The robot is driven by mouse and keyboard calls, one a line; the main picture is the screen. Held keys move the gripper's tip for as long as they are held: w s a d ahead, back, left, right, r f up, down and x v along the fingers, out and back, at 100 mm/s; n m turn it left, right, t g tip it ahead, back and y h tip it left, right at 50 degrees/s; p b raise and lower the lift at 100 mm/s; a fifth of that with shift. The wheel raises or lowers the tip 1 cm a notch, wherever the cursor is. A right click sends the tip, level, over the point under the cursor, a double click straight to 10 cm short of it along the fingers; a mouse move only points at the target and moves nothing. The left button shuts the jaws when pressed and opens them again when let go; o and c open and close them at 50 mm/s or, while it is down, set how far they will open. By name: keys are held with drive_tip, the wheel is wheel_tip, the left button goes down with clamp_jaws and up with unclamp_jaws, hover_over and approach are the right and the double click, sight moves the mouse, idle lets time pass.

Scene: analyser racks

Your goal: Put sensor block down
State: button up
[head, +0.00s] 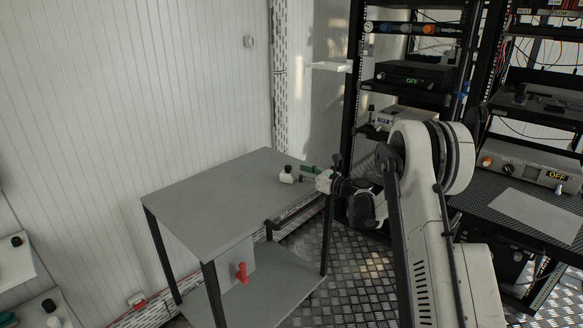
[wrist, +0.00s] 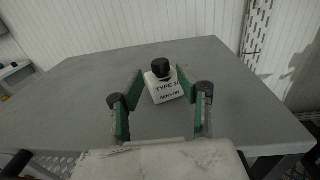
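The sensor block (wrist: 166,92) is a small white block with a black knob on top and "TYPE" and "SENSOR" lettering on its face. It rests on the grey table top, and in the head view the block (head: 287,177) is near the table's back right edge. My gripper (wrist: 162,78) has its two green fingers apart, one on each side of the block. Narrow gaps show between the block and the fingertips. In the head view my gripper (head: 303,174) reaches in from the right, low over the table.
The grey table (head: 215,200) is otherwise bare on top. A red object (head: 241,272) shows below it. Equipment racks (head: 408,75) stand behind and right of my arm. A white ribbed wall (head: 130,90) runs behind the table. White shelves (head: 15,262) edge in at the left.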

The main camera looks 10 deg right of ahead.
drive_tip(key=v, duration=0.6)
drive_tip(key=s+a+r+n+g+h, duration=0.2)
drive_tip(key=s+a+r+n, duration=0.25)
drive_tip(key=s, duration=0.25)
drive_tip(key=s+a+r+n+g+h, duration=0.1)
drive_tip(key=s+a+r+n, duration=0.2)
drive_tip(key=s+r+n, duration=0.35)
drive_tip(key=s+a+r+n+g+h, duration=0.2)
drive_tip(key=s+a+r+n, duration=0.15)
drive_tip(key=s, duration=0.55)
drive_tip(key=s+d+f+n+h, duration=0.1)
drive_tip(key=s+n, duration=0.5)
drive_tip(key=s, duration=0.8)
drive_tip(key=s+d+f+n+g+h, duration=0.1)
drive_tip(key=s+f+n+h, duration=0.3)
drive_tip(key=s, duration=1.1)
drive_tip(key=d+n+h, duration=0.1)
drive_tip(key=n, duration=0.2)
drive_tip(key=shift+g+h+p, duration=0.3)
drive_tip(key=shift+p, duration=0.1)
drive_tip(key=shift+r+n, duration=0.15)
drive_tip(key=shift+n, duration=0.1)
wheel_tip(320, 180, up, 10)
drive_tip(key=p, duration=0.9)
drive_tip(key=shift+f+p, duration=0.25)
drive_tip(key=shift+p, duration=0.1)
